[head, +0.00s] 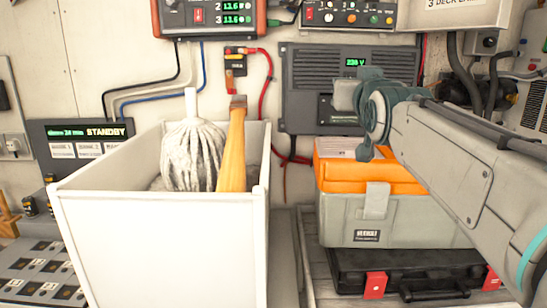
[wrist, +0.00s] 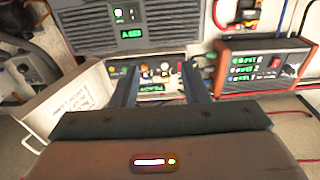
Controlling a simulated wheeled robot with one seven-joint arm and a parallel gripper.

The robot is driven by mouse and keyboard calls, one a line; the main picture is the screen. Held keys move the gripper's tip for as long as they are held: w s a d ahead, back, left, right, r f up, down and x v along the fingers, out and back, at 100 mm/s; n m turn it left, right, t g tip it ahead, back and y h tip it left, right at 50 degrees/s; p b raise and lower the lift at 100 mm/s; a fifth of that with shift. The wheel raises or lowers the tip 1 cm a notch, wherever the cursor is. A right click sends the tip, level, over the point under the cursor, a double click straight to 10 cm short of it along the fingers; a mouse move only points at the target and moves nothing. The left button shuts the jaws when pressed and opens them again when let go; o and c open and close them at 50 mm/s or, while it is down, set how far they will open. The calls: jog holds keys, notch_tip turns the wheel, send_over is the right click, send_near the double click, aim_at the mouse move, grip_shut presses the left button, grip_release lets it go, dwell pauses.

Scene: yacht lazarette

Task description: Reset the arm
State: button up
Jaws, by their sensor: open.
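My arm (head: 435,150) reaches in from the right in the head view, with its far end in front of the grey wall unit and above the orange-lidded case. My gripper (wrist: 161,74) shows in the wrist view with its two fingers apart. Nothing is held between them; a control panel (wrist: 158,73) with a green display lies in the background there. In the head view the fingers cannot be made out behind the wrist joint.
A white bin (head: 160,245) holding a mop (head: 193,155) and a wooden handle (head: 233,150) stands left. The orange-lidded case (head: 375,222) sits above a black case (head: 405,273) on the right. A grey wall unit (head: 305,75), red-framed meter (head: 212,18) and cables line the wall.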

jog(key=s+f+g+p, duration=0.1)
jog(key=s+f+g, duration=0.3)
jog(key=f, duration=0.7)
jog(key=s+f+g+p, duration=0.1)
jog(key=s+f+g, duration=0.25)
jog(key=f, duration=0.65)
jog(key=s+f+g+p, duration=0.1)
jog(key=s+f+g, duration=0.7)
jog(key=s+f, duration=0.8)
jog(key=shift+s+a+f, duration=0.25)
jog(key=shift+s+f, duration=0.15)
jog(key=shift+f, duration=0.05)
jog(key=shift+g, duration=0.25)
jog(key=shift+c, duration=0.5)
